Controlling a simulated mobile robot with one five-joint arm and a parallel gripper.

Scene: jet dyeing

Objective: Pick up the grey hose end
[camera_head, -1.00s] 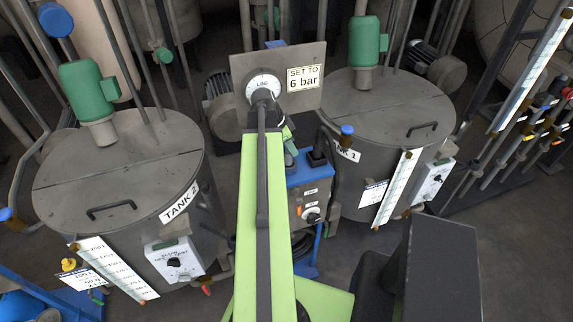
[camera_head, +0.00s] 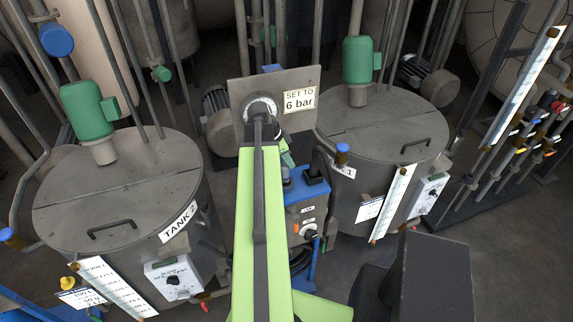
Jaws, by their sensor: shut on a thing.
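My light green arm reaches away from me up the middle of the view and covers much of its own end. A small part of my gripper (camera_head: 286,158) shows just right of the arm, above the blue-topped grey box. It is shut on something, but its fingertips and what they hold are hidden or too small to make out. I cannot pick out the grey hose end for sure. A dark hose fitting (camera_head: 316,170) stands on the box top, right of my gripper.
The blue-topped box (camera_head: 308,216) has a knob on its front. Tank 2 (camera_head: 125,180) stands left, and another lidded tank (camera_head: 385,125) stands right. A grey plate marked "SET TO 6 bar" (camera_head: 300,112) stands behind the arm. Bare floor (camera_head: 490,245) lies at right.

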